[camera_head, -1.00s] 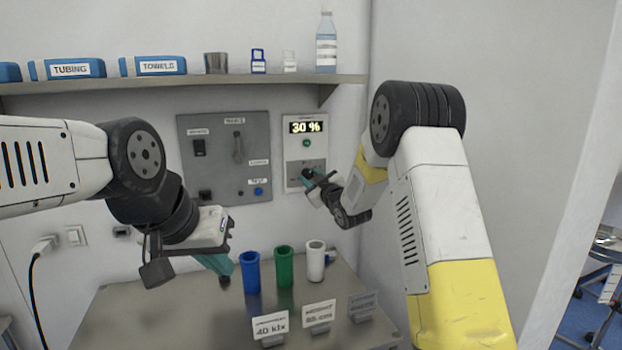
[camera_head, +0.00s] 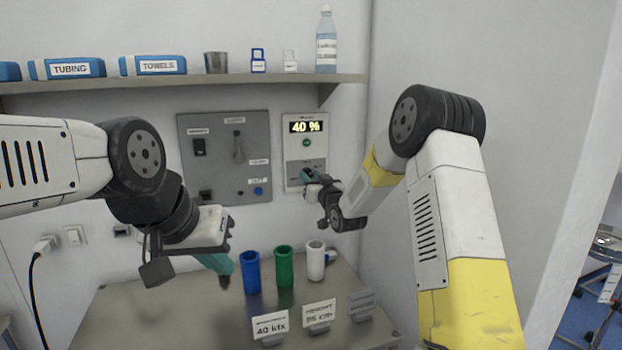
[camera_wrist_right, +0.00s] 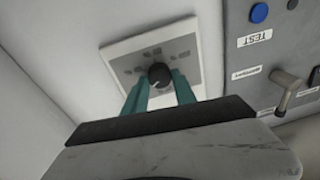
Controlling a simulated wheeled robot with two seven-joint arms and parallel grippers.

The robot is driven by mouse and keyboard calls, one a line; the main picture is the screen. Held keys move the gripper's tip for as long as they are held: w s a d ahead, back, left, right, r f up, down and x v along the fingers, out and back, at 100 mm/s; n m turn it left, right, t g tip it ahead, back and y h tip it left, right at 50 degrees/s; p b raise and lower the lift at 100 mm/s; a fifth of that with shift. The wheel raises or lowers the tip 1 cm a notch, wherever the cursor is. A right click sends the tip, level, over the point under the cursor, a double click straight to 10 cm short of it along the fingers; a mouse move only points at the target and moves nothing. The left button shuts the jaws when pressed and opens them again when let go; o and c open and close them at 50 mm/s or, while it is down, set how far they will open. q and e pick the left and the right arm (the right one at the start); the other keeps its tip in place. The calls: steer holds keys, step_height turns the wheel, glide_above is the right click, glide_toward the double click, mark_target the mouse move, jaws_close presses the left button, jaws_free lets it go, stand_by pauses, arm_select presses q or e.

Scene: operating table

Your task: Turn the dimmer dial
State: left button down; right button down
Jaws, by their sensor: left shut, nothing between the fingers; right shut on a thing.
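The white dimmer panel (camera_head: 306,127) hangs on the wall right of a grey switch panel. Its display (camera_head: 305,127) reads 40 %. The black dimmer dial (camera_wrist_right: 159,75) sits between the teal fingers of my right gripper (camera_wrist_right: 160,94) in the right wrist view. My right gripper (camera_head: 308,175) is shut on the dial at the lower part of the panel and mostly covers it in the head view. My left gripper (camera_head: 224,279) is shut and empty, pointing down over the table, left of the blue cup.
A blue cup (camera_head: 251,273), a green cup (camera_head: 284,268) and a white cup (camera_head: 315,262) stand on the steel table (camera_head: 150,315). Label cards, one reading 40 klx (camera_head: 270,326), stand in front. The grey switch panel (camera_head: 222,140) is left of the dimmer. A shelf (camera_head: 190,82) runs above.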

steer(key=shift+f, duration=0.15)
steer(key=c, duration=1)
jaws_free()
steer(key=v, duration=0.8)
steer(key=s+d+r+m+g+h, duration=0.1)
steer(key=s+d+r+g+h, duration=0.2)
steer(key=s, duration=0.4)
steer(key=s+d+r+m+g+h, duration=0.1)
steer(key=s+d+r+g, duration=0.15)
steer(key=s+d, duration=0.3)
steer(key=s+g, duration=0.2)
steer(key=s, duration=0.7)
steer(key=s+d+f+g, duration=0.1)
steer(key=s+g, duration=0.1)
steer(key=s, duration=0.7)
steer(key=s+d+f+m+g, duration=0.1)
steer(key=s+g, duration=0.1)
steer(key=s, duration=0.7)
steer(key=shift+s+d+f+h, duration=0.1)
steer(key=shift+d+f+h, duration=0.1)
steer(key=shift+d+h, duration=0.1)
